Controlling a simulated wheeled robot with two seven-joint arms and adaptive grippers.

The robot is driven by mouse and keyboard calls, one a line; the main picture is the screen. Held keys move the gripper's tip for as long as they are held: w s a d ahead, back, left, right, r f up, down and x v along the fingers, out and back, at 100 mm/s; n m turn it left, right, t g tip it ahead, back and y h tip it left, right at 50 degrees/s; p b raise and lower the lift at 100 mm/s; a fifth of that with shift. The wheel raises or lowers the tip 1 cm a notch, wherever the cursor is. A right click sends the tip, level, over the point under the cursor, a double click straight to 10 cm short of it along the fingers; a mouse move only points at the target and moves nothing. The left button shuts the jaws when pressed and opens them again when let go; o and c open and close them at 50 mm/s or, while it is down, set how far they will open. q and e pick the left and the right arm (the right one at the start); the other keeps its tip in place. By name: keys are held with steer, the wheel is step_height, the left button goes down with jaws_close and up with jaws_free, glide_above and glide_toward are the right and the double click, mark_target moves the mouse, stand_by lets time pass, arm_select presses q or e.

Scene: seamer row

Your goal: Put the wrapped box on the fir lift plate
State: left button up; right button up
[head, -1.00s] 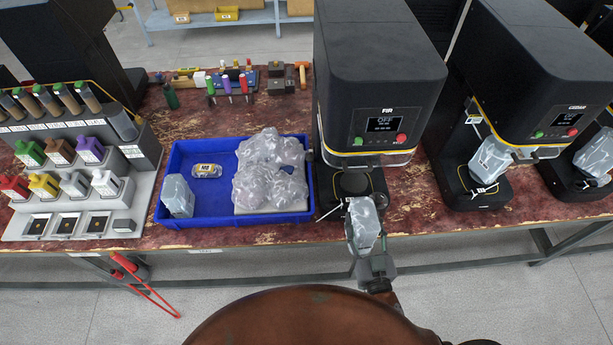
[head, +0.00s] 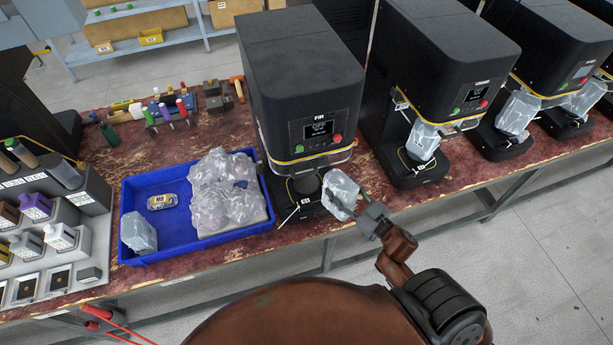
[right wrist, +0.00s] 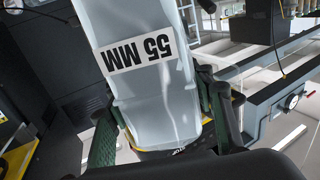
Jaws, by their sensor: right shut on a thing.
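The wrapped box (head: 340,192) is pale, wrapped in clear film, and tilted. My right gripper (head: 360,213) is shut on it and holds it at the front right of the fir machine (head: 300,70). In the right wrist view the box (right wrist: 150,95) carries a "55 MM" label between the green-padded fingers of my right gripper (right wrist: 163,122). The fir lift plate (head: 307,183) is a dark round disc under the machine's head; the box is beside it, to its right. Whether they touch, I cannot tell. My left gripper is not in view.
A blue tray (head: 190,250) with bubble-wrapped items, a yellow-labelled tin (head: 161,202) and another wrapped box (head: 138,232) stands left of the fir machine. Similar machines (head: 435,70) stand to the right, with wrapped boxes on them. The fir machine's overhead head is close above its plate.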

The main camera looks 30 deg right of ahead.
steer(key=w+a+f, duration=0.1)
steer(key=w, duration=0.7)
steer(key=w+a+f, duration=0.1)
steer(key=w+f, duration=0.1)
steer(key=w, duration=0.7)
steer(key=shift+w+a+f, duration=0.2)
steer(key=shift+a+f, duration=0.05)
steer(key=shift+a, duration=0.1)
steer(key=shift+f, duration=0.1)
steer(key=o, duration=1.4)
steer(key=shift+o, duration=0.2)
steer(key=s, duration=0.4)
steer(key=s+d, duration=0.1)
steer(key=s, duration=0.3)
steer(key=s+d, duration=0.1)
steer(key=s, duration=0.3)
